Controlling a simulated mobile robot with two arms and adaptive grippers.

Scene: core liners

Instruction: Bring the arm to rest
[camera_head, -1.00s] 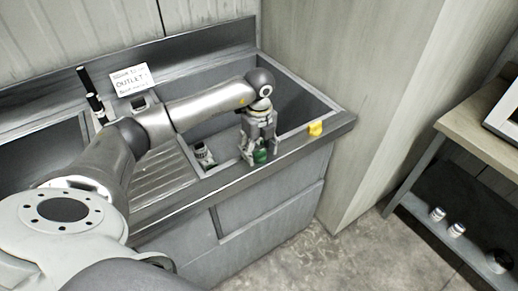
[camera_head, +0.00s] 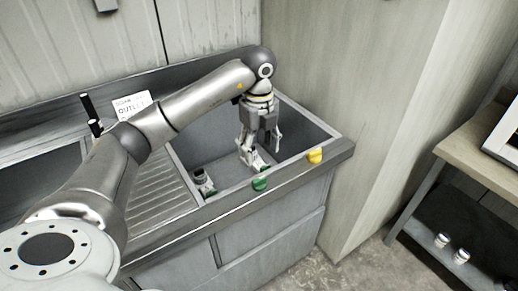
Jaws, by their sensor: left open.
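My left arm reaches in from the left, and its gripper (camera_head: 260,152) hangs pointing down over the right sink basin (camera_head: 300,122). Its fingers are spread. A small white and dark object (camera_head: 258,165) shows just below the fingers in the basin; I cannot tell whether a finger touches it. A second white and dark object (camera_head: 204,183) with some green at its base stands farther left in the basin. My right gripper is not in view.
A sign card (camera_head: 133,105) and black-topped sticks (camera_head: 89,108) stand at the back. A shelf at right holds white containers (camera_head: 441,240).

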